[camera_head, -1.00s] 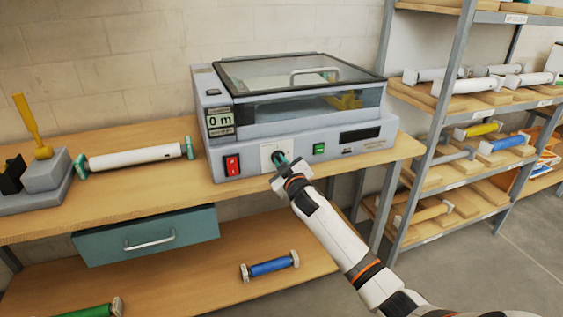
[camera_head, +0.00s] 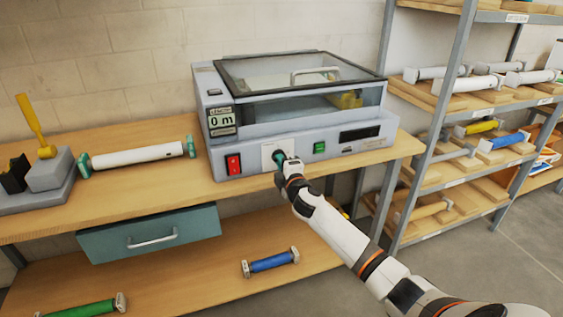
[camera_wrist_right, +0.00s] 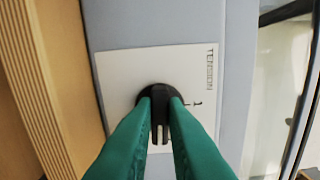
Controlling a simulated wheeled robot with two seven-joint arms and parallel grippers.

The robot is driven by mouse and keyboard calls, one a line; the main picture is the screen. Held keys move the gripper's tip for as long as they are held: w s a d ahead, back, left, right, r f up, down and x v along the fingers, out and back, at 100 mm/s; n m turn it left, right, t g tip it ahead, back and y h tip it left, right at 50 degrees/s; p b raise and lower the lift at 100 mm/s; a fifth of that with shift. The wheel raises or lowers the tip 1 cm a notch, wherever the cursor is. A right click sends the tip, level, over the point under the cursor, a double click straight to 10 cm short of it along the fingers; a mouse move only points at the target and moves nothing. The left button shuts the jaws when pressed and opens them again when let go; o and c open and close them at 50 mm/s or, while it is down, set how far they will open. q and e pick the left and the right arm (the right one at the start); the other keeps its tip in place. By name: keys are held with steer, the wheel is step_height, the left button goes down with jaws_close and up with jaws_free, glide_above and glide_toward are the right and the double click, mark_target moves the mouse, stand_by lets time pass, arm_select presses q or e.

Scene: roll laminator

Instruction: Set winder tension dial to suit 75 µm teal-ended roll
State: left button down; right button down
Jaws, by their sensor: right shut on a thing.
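The laminator (camera_head: 290,110) stands on the wooden bench with its glazed lid down. Its display (camera_head: 222,121) reads 0 m. The black tension dial (camera_wrist_right: 156,93) sits on a white plate (camera_wrist_right: 120,75) marked TENSION, and a "1" shows beside it in the wrist view. My right gripper (camera_head: 280,160) is at the front panel, its teal fingers (camera_wrist_right: 160,110) shut on the dial from either side. The rest of the scale is hidden by the fingers. A white roll with teal ends (camera_head: 138,155) lies on the bench left of the laminator. My left gripper is not seen.
A red switch (camera_head: 233,164) and a green button (camera_head: 319,147) flank the dial. A grey stand with a yellow lever (camera_head: 30,120) is at the far left. Blue (camera_head: 271,262) and green (camera_head: 85,309) rolls lie on the lower shelf. A rack of rolls (camera_head: 470,100) stands at right.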

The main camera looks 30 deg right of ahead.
steer(key=shift+f+n, duration=0.1)
steer(key=shift+n, duration=1.1)
steer(key=c, duration=1.5)
jaws_free()
steer(key=shift+o, duration=0.2)
steer(key=v, duration=1.2)
